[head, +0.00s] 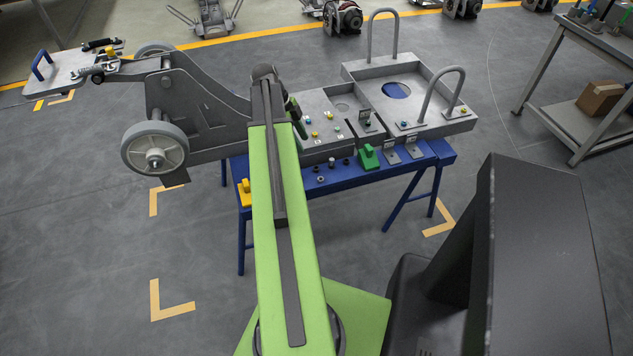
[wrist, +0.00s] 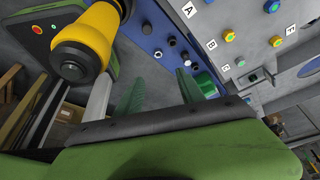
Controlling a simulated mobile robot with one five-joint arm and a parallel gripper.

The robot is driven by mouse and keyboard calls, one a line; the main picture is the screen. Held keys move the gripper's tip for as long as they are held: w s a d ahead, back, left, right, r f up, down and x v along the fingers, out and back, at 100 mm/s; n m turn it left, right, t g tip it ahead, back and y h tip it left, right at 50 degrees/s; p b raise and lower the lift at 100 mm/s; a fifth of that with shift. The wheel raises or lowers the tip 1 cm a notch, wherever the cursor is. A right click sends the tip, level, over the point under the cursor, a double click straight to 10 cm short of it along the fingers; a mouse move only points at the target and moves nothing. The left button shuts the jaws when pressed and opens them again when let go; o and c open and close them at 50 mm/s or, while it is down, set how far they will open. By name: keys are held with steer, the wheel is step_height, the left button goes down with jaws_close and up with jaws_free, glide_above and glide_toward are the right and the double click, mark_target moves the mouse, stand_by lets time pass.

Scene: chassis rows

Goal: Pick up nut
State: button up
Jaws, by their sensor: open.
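Several small round pieces that look like nuts sit in a group on the blue rail. In the head view a light grey nut (head: 320,179) is at the front of the group, with darker ones behind. In the wrist view one ring-shaped nut (wrist: 158,54) and a darker one (wrist: 185,57) show on the blue surface; which is the task's nut I cannot tell. My gripper (wrist: 161,73) is open, its two green fingers apart with nothing between them. The nuts appear beyond the fingertips, not touching. In the head view my arm hides most of the gripper.
A yellow knob-like piece (wrist: 90,38) stands large and close on the left in the wrist view. A green block (head: 368,157) sits right of the nuts. The grey chassis (head: 440,123) with bolts and looped handles lies behind. A grey workbench (head: 590,130) stands right.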

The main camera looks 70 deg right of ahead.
steer(key=b, duration=1)
glide_toward(319, 178)
steer(key=shift+x, duration=1.25)
steer(key=shift+s+f, duration=0.1)
steer(key=shift+s, duration=0.2)
steer(key=b+x, duration=0.5)
steer(key=shift+s+f, duration=0.1)
steer(key=shift+a, duration=0.1)
jaws_close()
